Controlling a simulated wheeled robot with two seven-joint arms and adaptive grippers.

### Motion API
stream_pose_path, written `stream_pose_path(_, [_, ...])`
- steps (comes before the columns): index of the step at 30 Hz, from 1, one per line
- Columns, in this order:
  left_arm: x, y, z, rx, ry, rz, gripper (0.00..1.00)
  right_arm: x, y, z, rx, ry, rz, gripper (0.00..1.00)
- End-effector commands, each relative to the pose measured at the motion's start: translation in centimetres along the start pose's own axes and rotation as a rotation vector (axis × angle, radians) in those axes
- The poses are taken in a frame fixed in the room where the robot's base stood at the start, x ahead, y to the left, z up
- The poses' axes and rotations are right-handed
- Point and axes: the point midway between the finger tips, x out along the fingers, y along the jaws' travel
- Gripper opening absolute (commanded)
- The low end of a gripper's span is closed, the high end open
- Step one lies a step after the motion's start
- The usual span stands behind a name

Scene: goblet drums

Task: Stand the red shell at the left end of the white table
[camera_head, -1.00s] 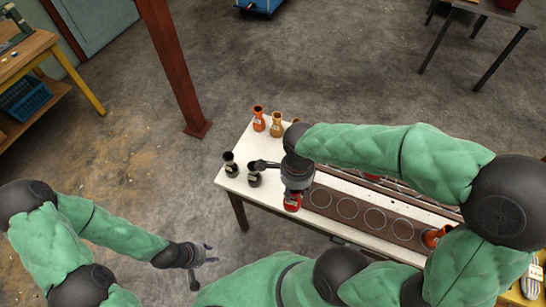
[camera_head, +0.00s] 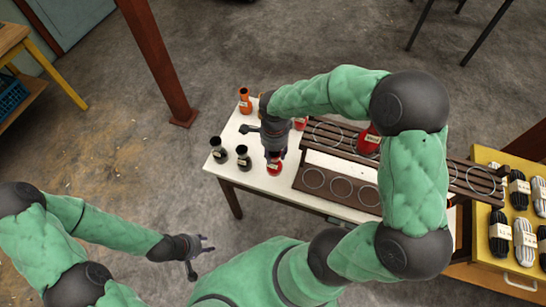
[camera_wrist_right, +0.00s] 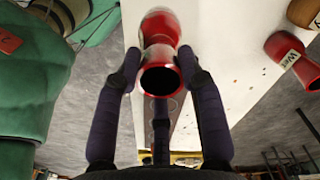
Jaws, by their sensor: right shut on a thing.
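My right gripper (camera_head: 274,152) is over the left part of the white table (camera_head: 232,130) and is shut on a red shell (camera_head: 275,168). In the right wrist view the red shell (camera_wrist_right: 161,40) sits between the dark fingers, its open mouth towards the camera. I cannot tell whether its base touches the table. It is right of two black shells (camera_head: 243,158) (camera_head: 218,152) at the table's left end. My left gripper (camera_head: 196,254) is open and empty, away from the table at the front left.
An orange shell (camera_head: 245,102) stands at the back left of the table. Dark racks with rings (camera_head: 335,186) lie to the right, with another red shell (camera_head: 368,140) on the back one. A yellow cabinet (camera_head: 486,255) with bundles stands at far right.

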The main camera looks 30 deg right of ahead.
Motion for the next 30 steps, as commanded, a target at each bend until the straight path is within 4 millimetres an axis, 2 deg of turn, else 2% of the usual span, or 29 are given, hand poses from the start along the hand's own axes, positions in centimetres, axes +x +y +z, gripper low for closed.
stream_pose_path(8, [0.5,-0.2,0.0,0.000,0.000,0.000,0.40,1.5,-1.3,0.0,-0.001,0.000,-0.001,0.00])
stream_pose_path(15, [1.5,-0.6,-0.1,0.000,0.000,0.000,0.40,4.6,-1.5,0.0,-0.001,0.000,0.001,0.00])
stream_pose_path(29, [2.0,-0.7,-0.1,0.000,0.000,0.000,0.40,5.2,-1.5,0.0,-0.001,0.000,-0.002,0.00])
stream_pose_path(30, [1.9,-0.7,-0.1,0.000,0.000,0.000,0.40,5.0,-1.5,0.0,-0.001,0.000,-0.001,0.51])
